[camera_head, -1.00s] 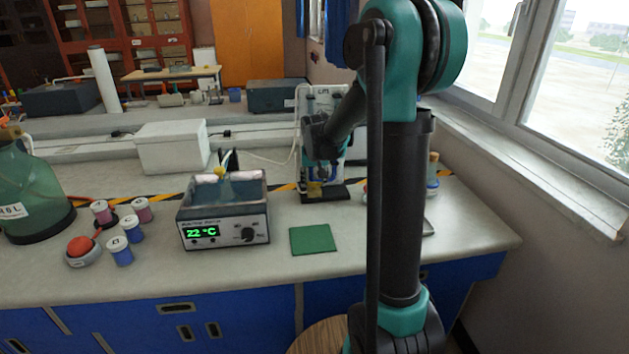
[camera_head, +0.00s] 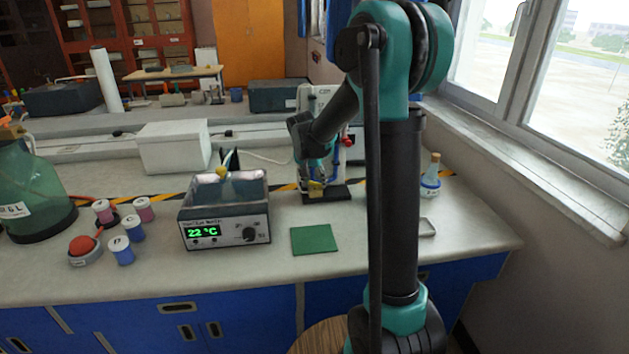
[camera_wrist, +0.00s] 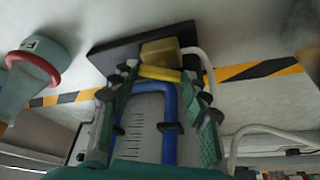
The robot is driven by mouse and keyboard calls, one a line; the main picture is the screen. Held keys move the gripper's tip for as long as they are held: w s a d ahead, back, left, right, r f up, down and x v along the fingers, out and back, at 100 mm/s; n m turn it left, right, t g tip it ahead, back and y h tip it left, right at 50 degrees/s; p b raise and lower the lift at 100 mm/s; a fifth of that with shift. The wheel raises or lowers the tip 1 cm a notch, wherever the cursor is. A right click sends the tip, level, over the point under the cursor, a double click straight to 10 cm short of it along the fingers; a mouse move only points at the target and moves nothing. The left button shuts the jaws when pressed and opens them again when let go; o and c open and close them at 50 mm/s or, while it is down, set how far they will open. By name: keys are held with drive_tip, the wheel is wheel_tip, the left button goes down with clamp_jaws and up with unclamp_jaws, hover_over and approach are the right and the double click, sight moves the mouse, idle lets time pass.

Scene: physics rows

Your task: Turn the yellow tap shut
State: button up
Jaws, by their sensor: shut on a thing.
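The yellow tap handle (camera_wrist: 160,73) is a short bar in the wrist view, between my fingertips. A yellow block (camera_wrist: 160,51) sits just beyond it on a black base (camera_wrist: 118,52). My gripper (camera_wrist: 162,78) has its green fingers on both sides of the handle and is shut on it. In the head view my gripper (camera_head: 315,184) is low at the apparatus, with yellow (camera_head: 318,187) showing at its tips above the black base (camera_head: 340,193). The handle's exact turn angle is hard to tell there, as my arm and gripper hide part of it.
A blue U-shaped tube (camera_wrist: 167,125) and a scale panel (camera_wrist: 143,125) lie close between my fingers. A water bath (camera_head: 224,214) stands to the left, a green mat (camera_head: 313,239) in front, and a flask (camera_head: 430,183) to the right. A white hose (camera_wrist: 205,65) runs nearby.

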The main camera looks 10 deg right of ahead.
drive_tip(key=o, duration=1.2)
drive_tip(key=shift+c, duration=0.2)
drive_tip(key=v, duration=1.2)
